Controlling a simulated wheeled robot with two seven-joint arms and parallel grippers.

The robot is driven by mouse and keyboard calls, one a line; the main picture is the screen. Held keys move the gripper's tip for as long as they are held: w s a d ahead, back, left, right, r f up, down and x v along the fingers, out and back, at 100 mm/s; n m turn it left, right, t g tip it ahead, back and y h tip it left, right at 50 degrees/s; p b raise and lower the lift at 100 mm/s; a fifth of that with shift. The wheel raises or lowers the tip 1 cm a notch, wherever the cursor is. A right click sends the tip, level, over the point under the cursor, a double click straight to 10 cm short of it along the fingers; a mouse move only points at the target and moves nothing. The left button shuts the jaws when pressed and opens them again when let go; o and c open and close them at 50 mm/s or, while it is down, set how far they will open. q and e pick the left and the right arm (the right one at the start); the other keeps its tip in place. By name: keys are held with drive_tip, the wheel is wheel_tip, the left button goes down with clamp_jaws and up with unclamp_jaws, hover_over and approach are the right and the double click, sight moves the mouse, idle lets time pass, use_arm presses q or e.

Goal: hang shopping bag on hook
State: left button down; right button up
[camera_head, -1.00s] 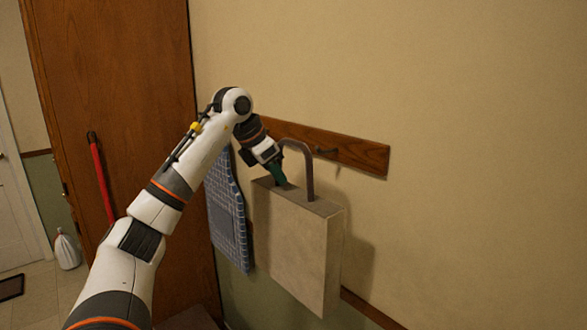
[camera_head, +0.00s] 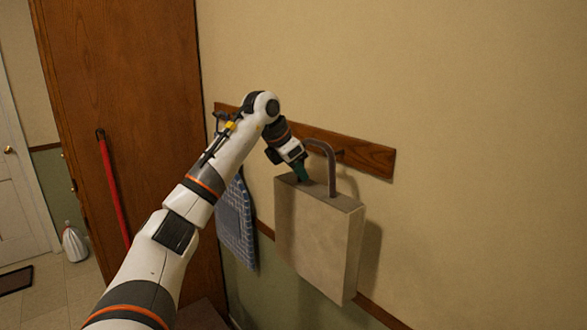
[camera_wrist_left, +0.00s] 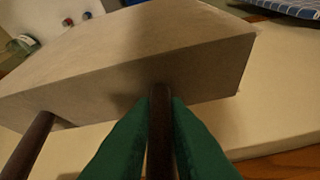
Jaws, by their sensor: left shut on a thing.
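The shopping bag (camera_head: 318,240) is a beige, boxy bag with a dark brown arched handle (camera_head: 331,172). It hangs upright, close in front of the wall. My left gripper (camera_head: 304,178) is shut on one leg of the handle, just above the bag's top. In the left wrist view, its green fingers (camera_wrist_left: 160,110) pinch the brown handle, with the bag (camera_wrist_left: 130,65) beyond. A wooden rail (camera_head: 370,157) on the wall carries a small dark hook (camera_head: 340,152), which shows just right of the handle's arch. I cannot tell whether they touch. My right gripper is not in view.
A blue checked cloth (camera_head: 236,225) hangs left of the bag, partly behind my arm. A tall wooden cabinet (camera_head: 150,90) stands at the left with a red pole (camera_head: 114,190) beside it. The wall right of the rail is clear.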

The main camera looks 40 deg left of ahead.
use_arm(q)
drive_tip(key=shift+w+d+p, duration=0.2)
drive_tip(key=shift+w+p, duration=0.75)
drive_tip(key=shift+w, duration=0.9)
drive_tip(key=shift+p+x, duration=0.6)
drive_tip(key=shift+x, duration=0.6)
drive_tip(key=c, duration=1.3)
unclamp_jaws()
drive_tip(key=shift+c, duration=0.2)
